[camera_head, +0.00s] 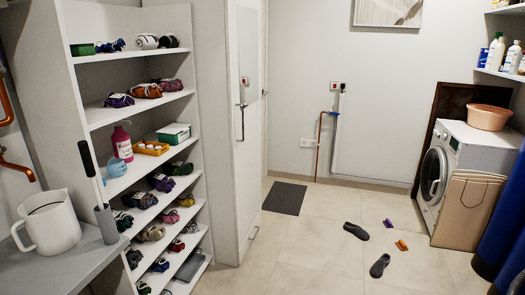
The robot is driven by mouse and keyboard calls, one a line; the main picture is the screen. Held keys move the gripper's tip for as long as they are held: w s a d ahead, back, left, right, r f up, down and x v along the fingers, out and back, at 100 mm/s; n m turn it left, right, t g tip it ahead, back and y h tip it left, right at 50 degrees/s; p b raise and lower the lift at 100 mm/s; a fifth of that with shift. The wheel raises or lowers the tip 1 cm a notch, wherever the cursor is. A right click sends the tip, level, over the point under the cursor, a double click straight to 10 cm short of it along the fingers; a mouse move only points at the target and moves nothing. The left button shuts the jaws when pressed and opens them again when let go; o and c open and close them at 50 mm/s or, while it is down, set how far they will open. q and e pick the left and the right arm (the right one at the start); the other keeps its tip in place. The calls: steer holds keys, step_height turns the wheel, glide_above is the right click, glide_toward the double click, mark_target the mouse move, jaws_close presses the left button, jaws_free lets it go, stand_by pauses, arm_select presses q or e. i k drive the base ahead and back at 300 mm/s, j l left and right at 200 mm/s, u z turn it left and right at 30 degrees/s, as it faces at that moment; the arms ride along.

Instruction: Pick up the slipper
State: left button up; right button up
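Two dark grey slippers or shoes lie apart on the tiled floor. One slipper (356,231) lies a little farther back and to the left. The other slipper (380,266) is nearer and slightly to the right. I cannot tell which of the two the task means. Neither of my grippers is in view, so their distance from the slippers does not show.
A purple item (388,223) and an orange item (401,245) lie near the slippers. A washing machine (435,171) and a brown bag (468,211) stand at right. The floor (310,255) left of the slippers is clear.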

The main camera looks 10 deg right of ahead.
mark_target(360, 233)
steer(key=i+z, duration=0.25)
steer(key=i, duration=0.4)
steer(key=i+j+z, duration=0.2)
steer(key=i, duration=0.4)
steer(key=i+j+z, duration=0.1)
steer(key=i+z, duration=0.15)
steer(key=i, duration=0.4)
steer(key=i+l+z, duration=0.1)
steer(key=i+z, duration=0.15)
steer(key=i, duration=0.7)
steer(key=i+j+z, duration=0.1)
steer(key=i+z, duration=0.15)
steer(key=i, duration=0.65)
